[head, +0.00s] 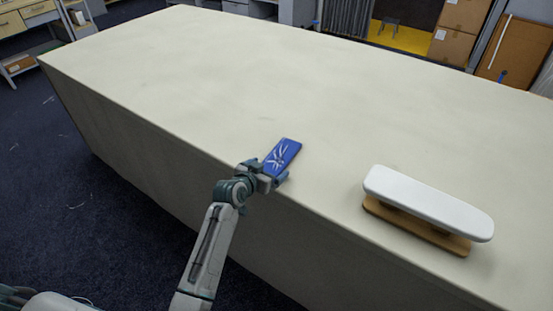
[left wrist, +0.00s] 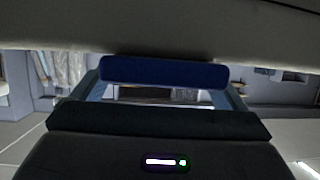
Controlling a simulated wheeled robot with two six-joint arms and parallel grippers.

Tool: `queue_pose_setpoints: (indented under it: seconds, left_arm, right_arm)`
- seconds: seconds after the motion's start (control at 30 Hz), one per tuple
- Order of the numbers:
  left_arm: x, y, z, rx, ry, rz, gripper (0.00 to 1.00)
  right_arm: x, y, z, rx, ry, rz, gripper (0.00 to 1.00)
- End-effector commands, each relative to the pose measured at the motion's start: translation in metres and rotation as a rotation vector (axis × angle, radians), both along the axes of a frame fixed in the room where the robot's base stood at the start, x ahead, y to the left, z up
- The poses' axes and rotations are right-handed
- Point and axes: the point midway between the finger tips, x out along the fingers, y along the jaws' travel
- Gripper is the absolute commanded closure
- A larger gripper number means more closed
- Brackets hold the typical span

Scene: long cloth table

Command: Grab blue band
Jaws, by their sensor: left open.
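The blue band (head: 283,154) is a flat blue piece with a white branching pattern, lying at the near edge of the pale table (head: 200,75). My left gripper (head: 266,171) is open at its near end, with one finger on each side of it. In the left wrist view the band's blue end (left wrist: 165,70) shows between the two fingers, just against the table surface. Whether the fingers touch the band I cannot tell. My right gripper is not in view.
A small white board on a wooden base (head: 425,203) stands on the table to the right of the band, near the front edge. The table left of and behind the band is clear. Cardboard boxes (head: 458,30) and shelving stand beyond the table.

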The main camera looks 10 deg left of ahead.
Motion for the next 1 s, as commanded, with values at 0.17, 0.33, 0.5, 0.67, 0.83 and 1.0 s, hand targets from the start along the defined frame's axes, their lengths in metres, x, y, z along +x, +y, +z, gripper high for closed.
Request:
queue_pose_setpoints:
  seconds: [0.17, 0.33, 0.5, 0.67, 0.83, 1.0]
  left_arm:
    - [0.0058, -0.0017, -0.0028, -0.001, 0.000, 0.000, 0.06]
    - [0.0056, -0.0016, -0.0030, -0.001, 0.000, 0.000, 0.08]
    - [0.0054, -0.0015, -0.0030, -0.001, 0.000, 0.000, 0.42]
    - [0.0053, -0.0014, -0.0029, 0.000, 0.000, 0.000, 0.55]
    - [0.0053, -0.0014, -0.0026, 0.000, 0.000, 0.000, 0.55]
    - [0.0059, -0.0014, 0.0044, 0.000, -0.003, 0.000, 0.55]
  right_arm:
    - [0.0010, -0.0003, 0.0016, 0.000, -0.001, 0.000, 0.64]
    - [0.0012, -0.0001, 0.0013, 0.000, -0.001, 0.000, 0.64]
    - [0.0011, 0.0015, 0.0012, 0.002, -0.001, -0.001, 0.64]
    - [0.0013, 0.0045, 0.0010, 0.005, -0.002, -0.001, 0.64]
    - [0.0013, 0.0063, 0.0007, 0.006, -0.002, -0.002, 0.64]
    - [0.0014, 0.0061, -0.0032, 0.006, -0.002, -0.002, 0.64]
